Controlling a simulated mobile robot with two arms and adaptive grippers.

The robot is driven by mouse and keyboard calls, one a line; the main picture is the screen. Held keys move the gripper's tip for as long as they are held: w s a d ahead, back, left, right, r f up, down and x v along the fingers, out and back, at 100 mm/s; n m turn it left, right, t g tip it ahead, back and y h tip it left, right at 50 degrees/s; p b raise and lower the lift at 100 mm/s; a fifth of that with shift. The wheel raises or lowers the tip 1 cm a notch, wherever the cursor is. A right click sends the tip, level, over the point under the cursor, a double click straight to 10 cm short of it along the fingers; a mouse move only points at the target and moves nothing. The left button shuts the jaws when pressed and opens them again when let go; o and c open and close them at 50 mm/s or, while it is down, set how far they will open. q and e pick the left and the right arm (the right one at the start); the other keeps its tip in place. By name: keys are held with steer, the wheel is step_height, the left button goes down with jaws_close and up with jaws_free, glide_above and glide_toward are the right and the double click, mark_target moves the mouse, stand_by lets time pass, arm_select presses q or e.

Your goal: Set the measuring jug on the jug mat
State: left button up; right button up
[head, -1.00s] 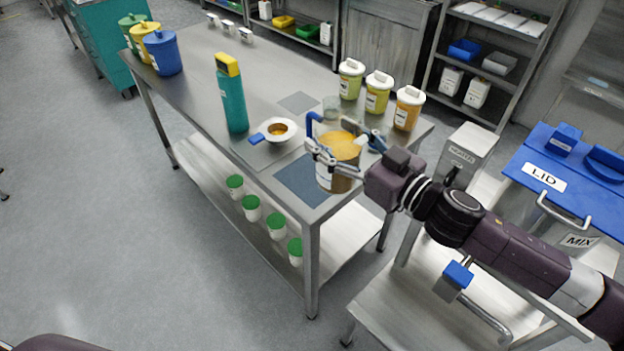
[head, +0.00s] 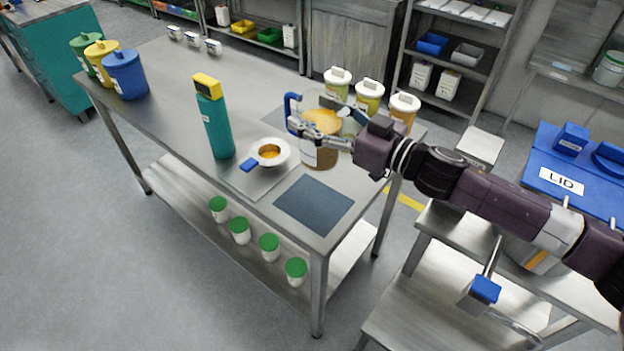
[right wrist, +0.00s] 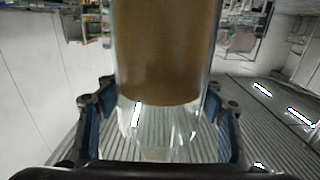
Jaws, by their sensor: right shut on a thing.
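The measuring jug (head: 320,154) is clear, with amber-brown contents and a blue handle on its left. My right gripper (head: 324,142) is shut on the jug's body and holds it about upright. In the right wrist view the jug (right wrist: 168,60) stands between the two fingers (right wrist: 160,130), its clear base showing below the contents. The dark blue-grey jug mat (head: 313,204) lies bare near the table's front corner. The jug appears just behind the mat in the head view; its exact height above the table is unclear. My left gripper is out of view.
Several lidded tubs, including an orange one (head: 403,108), stand close behind my gripper.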

step_height(320, 180, down, 16)
steer(key=shift+f+b, duration=0.15)
steer(key=shift+b, duration=0.3)
steer(key=shift+f, duration=0.1)
steer(key=o, duration=1.9)
steer(key=shift+f, duration=0.15)
steer(key=shift+b+v, duration=1)
steer(key=shift+v, duration=5.05)
steer(key=shift+a, duration=0.15)
